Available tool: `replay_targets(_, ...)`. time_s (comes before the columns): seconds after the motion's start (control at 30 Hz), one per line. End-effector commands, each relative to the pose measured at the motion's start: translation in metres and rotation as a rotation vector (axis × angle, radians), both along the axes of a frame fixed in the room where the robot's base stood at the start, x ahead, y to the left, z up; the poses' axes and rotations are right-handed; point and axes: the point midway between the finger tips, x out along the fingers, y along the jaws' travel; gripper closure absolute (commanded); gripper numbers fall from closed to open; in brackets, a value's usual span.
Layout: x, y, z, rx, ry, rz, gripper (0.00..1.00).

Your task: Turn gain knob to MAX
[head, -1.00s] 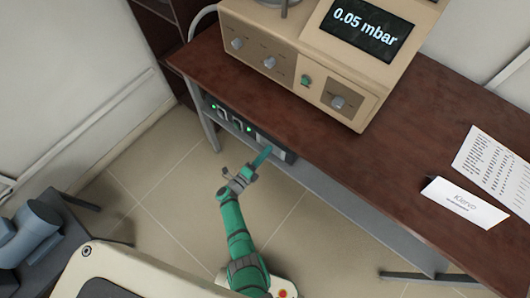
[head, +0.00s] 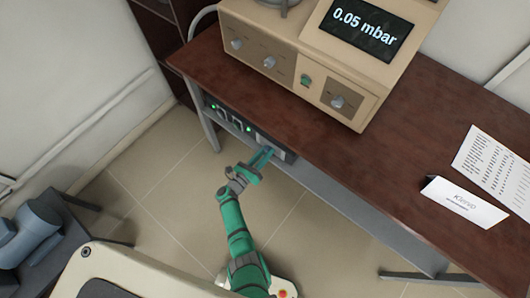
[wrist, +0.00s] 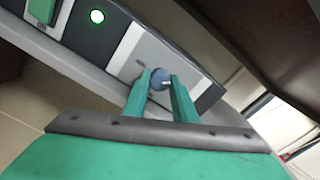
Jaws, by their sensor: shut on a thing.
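The knob (wrist: 161,78) is round and blue-grey with a pale pointer mark. It sits on a light grey plate (wrist: 128,57) on the front of a dark unit under the table. In the wrist view my gripper (wrist: 159,80) has its two green fingers on either side of the knob, shut on it. In the head view my gripper (head: 265,156) reaches the same plate (head: 275,146) at the unit's right end; the fingers hide the knob there. Any MAX lettering is too small to read.
The brown tabletop (head: 300,125) overhangs the unit. A beige instrument (head: 300,60) reading 0.05 mbar stands on it, with several knobs and a green button. A lit green lamp (wrist: 97,16) is left of the plate. Papers (head: 495,165) lie at right.

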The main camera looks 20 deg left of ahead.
Motion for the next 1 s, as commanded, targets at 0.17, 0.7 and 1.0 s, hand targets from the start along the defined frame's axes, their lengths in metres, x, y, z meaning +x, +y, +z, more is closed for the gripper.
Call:
replay_targets(0.17, -0.0020, 0.0016, -0.0014, 0.155, -0.055, 0.003, 0.98)
replay_targets(0.7, -0.0019, 0.0027, -0.0026, 0.551, -0.194, 0.003, 0.98)
replay_targets(1.0, -0.0003, 0.0008, -0.0022, 0.641, -0.227, 0.000, 0.98)
